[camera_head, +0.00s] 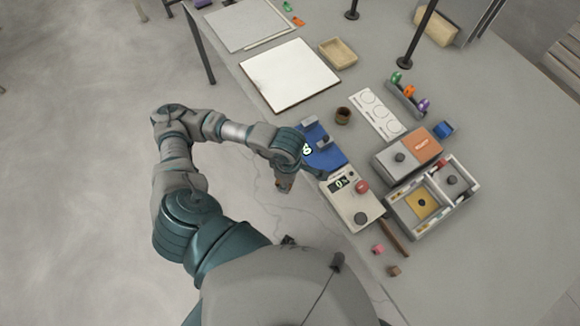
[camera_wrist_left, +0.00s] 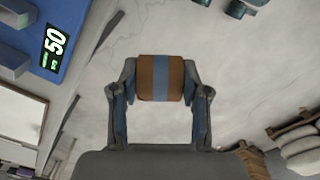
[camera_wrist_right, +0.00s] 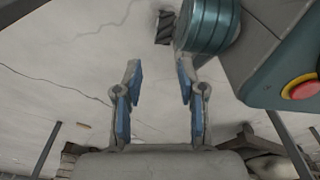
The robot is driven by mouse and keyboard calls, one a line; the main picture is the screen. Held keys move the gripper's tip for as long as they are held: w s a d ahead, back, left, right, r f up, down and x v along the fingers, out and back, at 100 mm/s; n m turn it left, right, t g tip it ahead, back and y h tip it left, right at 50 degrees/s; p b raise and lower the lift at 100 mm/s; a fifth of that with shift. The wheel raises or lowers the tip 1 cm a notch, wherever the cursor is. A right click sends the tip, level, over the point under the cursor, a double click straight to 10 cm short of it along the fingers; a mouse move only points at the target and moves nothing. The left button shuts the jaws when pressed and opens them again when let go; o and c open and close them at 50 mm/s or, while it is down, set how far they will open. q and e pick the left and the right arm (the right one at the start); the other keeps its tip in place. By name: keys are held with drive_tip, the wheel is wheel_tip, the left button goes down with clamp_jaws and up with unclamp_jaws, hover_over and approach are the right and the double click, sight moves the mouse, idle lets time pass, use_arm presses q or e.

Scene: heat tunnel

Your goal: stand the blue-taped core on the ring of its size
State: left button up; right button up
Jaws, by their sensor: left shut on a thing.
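The blue-taped core (camera_wrist_left: 150,79) is a short brown cylinder with a blue band around its middle. In the left wrist view my left gripper (camera_wrist_left: 162,79) is shut on it, one fingertip at each end. In the head view my left gripper (camera_head: 284,183) is off the table's near edge, over the floor; the core shows there only small. A white card with ring outlines (camera_head: 377,112) lies on the table, up and to the right, well apart from the gripper. My right gripper (camera_wrist_right: 160,75) is open and empty in the right wrist view.
A blue device (camera_head: 325,154) with a lit display stands nearest the left gripper. A beige box with a red knob (camera_head: 351,205) is beside it. A rack of coloured pieces (camera_head: 408,98), a brown cup (camera_head: 343,115) and an orange-topped box (camera_head: 418,146) stand near the card.

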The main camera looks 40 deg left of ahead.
use_arm(q)
drive_tip(key=shift+s+d+p, duration=0.1)
drive_tip(key=shift+s+p, duration=0.25)
drive_tip(key=shift+s, duration=0.1)
drive_tip(key=w+r+m, duration=0.1)
drive_tip(key=w+m, duration=0.5)
drive_tip(key=w+r+m, duration=0.1)
drive_tip(key=w+m, duration=0.5)
drive_tip(key=m, duration=0.1)
drive_tip(key=w+d+r+m, duration=0.1)
drive_tip(key=w+m, duration=0.5)
drive_tip(key=w, duration=0.1)
drive_tip(key=shift+r, duration=0.3)
drive_tip(key=shift+w+r+m, duration=0.2)
drive_tip(key=shift+w+m, duration=0.15)
drive_tip(key=shift+m, duration=0.35)
use_arm(e)
drive_tip(key=s, duration=0.1)
drive_tip(key=s+f, duration=0.1)
drive_tip(key=shift+s+d, duration=0.25)
drive_tip(key=shift+s, duration=0.05)
